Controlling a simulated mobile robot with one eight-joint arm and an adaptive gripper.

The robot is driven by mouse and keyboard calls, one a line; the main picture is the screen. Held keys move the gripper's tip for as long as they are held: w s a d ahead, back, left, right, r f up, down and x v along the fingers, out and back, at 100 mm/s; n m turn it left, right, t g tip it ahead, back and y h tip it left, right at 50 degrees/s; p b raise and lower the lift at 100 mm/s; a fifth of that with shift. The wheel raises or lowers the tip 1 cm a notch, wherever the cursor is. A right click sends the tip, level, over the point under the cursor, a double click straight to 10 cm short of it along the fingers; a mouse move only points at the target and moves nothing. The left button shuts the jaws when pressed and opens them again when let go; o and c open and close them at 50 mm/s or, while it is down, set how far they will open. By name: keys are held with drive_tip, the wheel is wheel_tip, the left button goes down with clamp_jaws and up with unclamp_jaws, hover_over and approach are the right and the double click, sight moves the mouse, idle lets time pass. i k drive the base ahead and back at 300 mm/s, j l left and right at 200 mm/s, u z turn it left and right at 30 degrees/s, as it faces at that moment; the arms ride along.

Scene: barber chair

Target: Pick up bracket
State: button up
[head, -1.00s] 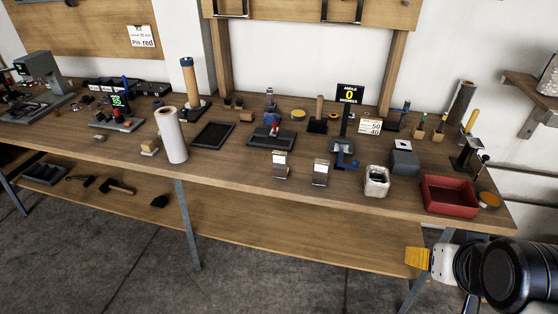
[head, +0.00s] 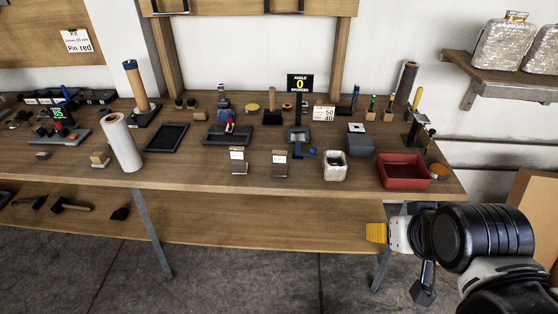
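Two small metal pieces with pale upper faces, which look like brackets, stand near the front edge of the workbench: a left one (head: 239,168) and a right one (head: 280,170). I cannot tell which of them, if either, is the bracket. My arm enters at the lower right of the head view.
The wooden workbench (head: 200,178) is crowded. A red tray (head: 403,184), a white container (head: 335,178) and a blue clamp-like part (head: 305,154) are near the metal pieces. A white roll (head: 122,142) stands at the left. A lower shelf (head: 230,215) runs underneath; the floor in front is open.

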sight(239, 166)
drive_tip(key=i+j+u, duration=0.1)
drive_tip(key=i+u, duration=0.7)
drive_tip(key=i+l+u, duration=0.15)
drive_tip(key=u, duration=0.25)
drive_tip(key=i, duration=0.1)
